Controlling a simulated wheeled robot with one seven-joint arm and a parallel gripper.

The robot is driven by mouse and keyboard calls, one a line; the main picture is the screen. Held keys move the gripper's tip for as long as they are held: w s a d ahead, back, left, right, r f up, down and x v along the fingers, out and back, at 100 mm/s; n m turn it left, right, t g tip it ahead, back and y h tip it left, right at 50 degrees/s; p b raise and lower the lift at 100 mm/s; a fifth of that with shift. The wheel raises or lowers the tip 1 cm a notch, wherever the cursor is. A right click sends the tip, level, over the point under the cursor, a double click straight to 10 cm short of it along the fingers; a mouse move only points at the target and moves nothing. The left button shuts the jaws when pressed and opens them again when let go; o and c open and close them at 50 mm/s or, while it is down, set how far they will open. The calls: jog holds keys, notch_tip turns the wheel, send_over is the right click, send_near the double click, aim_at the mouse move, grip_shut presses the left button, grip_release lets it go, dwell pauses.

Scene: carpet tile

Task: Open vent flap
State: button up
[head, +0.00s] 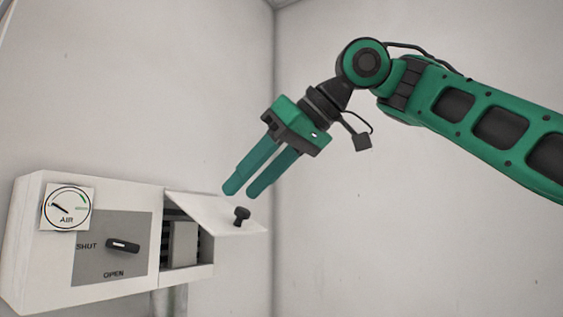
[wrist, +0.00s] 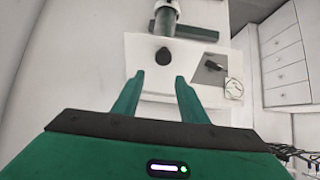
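The white vent flap (head: 205,210) on the wall box is raised and tilted outward from its top edge. A dark knob (head: 241,215) stands on its outer face. Below the flap, the opening shows dark slats and a pale block (head: 184,245). My gripper (head: 240,192) is above the flap, fingers pointing down-left, apart from each other and empty. In the wrist view, the flap (wrist: 140,50) and its knob (wrist: 162,56) lie beyond the two spread fingertips (wrist: 158,78). The fingers appear clear of the knob.
The white box (head: 40,270) carries an AIR gauge (head: 67,208) and a dark lever (head: 122,245) between the labels SHUT and OPEN. A drawer unit (wrist: 285,55) stands at the right in the wrist view. The room right of the flap is clear up to the wall.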

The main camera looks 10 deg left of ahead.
jog(key=v, duration=0.9)
jog(key=shift+d+r, duration=0.2)
jog(key=shift+d, duration=0.15)
